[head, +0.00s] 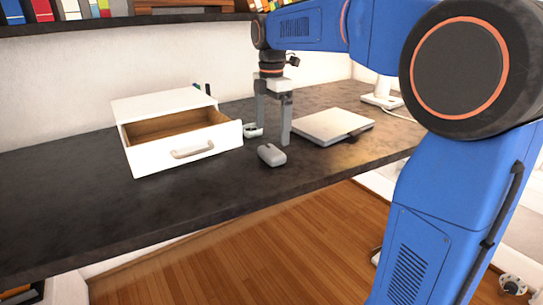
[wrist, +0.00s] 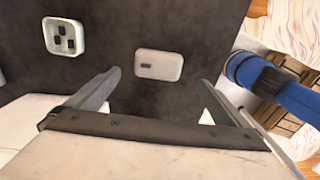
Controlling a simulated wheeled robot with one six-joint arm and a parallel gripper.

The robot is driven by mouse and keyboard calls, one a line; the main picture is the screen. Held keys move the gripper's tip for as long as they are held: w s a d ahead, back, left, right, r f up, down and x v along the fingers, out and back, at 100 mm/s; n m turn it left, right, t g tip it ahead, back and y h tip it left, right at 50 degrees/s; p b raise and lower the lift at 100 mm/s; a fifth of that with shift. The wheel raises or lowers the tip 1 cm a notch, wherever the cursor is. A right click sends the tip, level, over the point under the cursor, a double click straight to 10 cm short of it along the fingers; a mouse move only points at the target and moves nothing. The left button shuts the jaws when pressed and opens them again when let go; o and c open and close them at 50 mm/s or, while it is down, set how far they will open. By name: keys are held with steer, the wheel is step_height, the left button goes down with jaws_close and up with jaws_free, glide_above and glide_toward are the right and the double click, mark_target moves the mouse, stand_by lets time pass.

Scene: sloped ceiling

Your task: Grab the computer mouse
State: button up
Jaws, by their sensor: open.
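The computer mouse (head: 271,155) is small and light grey and lies on the dark desk near its front edge. In the wrist view the mouse (wrist: 159,65) lies beyond the fingertips, roughly between the lines of the two fingers. My gripper (head: 273,120) points down above the desk, just behind the mouse in the head view. It is open and empty; its two fingers (wrist: 160,77) are spread wide in the wrist view. The mouse appears apart from both fingers.
A white drawer box (head: 160,106) with its drawer pulled open stands left of my gripper. A small white dish (wrist: 65,37) with dark pieces sits near the mouse. A closed laptop-like slab (head: 325,124) lies to the right. The desk's left part (head: 60,200) is clear.

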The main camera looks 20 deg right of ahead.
mark_target(272, 150)
steer(key=shift+w+f, duration=0.15)
steer(key=shift+f, duration=1.55)
steer(key=shift+w+f, duration=0.1)
steer(key=shift+f, duration=1.55)
steer(key=c, duration=1.2)
